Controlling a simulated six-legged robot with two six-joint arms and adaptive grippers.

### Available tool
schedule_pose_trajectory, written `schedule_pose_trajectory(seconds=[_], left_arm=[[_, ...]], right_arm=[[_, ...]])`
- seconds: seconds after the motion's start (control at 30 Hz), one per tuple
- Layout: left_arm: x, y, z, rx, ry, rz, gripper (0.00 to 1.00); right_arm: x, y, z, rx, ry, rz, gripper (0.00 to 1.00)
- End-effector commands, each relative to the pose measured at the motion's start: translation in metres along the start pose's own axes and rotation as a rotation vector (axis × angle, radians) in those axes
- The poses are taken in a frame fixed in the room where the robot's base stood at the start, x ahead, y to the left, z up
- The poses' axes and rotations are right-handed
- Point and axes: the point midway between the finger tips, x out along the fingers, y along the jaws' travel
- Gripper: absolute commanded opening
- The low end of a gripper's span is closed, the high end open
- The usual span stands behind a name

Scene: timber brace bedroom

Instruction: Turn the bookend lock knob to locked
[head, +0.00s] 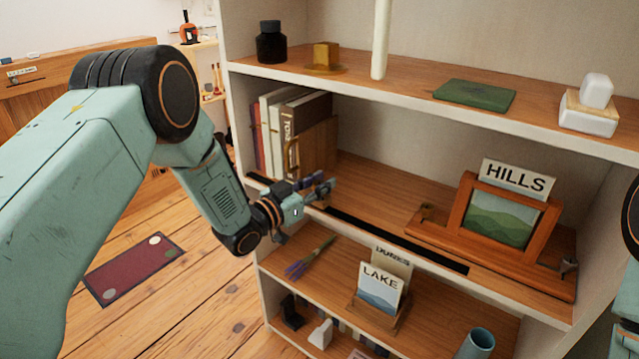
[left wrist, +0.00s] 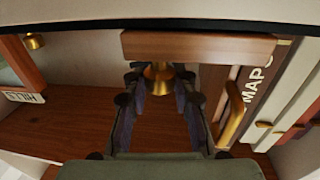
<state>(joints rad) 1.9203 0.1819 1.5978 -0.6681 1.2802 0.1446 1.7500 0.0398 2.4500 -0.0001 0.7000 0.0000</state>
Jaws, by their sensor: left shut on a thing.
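The wooden bookend (head: 319,150) with a brass handle (head: 290,155) stands on the middle shelf against a row of books. In the left wrist view the bookend's wooden bar (left wrist: 200,47) carries a brass knob (left wrist: 158,80). My left gripper (head: 326,188) is at the foot of the bookend, near the shelf's front edge. In the left wrist view its fingers (left wrist: 159,84) stand on both sides of the knob and are shut on it. The gripper hides the knob in the head view. My right gripper is out of view.
The books (head: 275,125) stand left of the bookend. A dark rail (head: 395,240) runs along the shelf front. A framed HILLS picture (head: 500,218) stands to the right on a wooden base. Cards (head: 382,284) stand on the shelf below. The shelf between bookend and frame is clear.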

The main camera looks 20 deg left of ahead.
Motion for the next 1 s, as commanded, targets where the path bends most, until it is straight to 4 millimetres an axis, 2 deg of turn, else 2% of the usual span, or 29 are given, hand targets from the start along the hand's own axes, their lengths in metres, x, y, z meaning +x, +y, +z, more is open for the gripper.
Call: schedule_pose_trajectory(seconds=[0.6, 1.0], left_arm=[[0.0, -0.001, 0.001, 0.004, 0.004, 0.462, 0.0], [0.0, 0.001, -0.001, 0.001, 0.003, 0.577, 0.0]], right_arm=[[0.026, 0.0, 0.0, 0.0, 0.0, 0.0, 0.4], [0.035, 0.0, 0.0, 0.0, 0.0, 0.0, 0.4]])
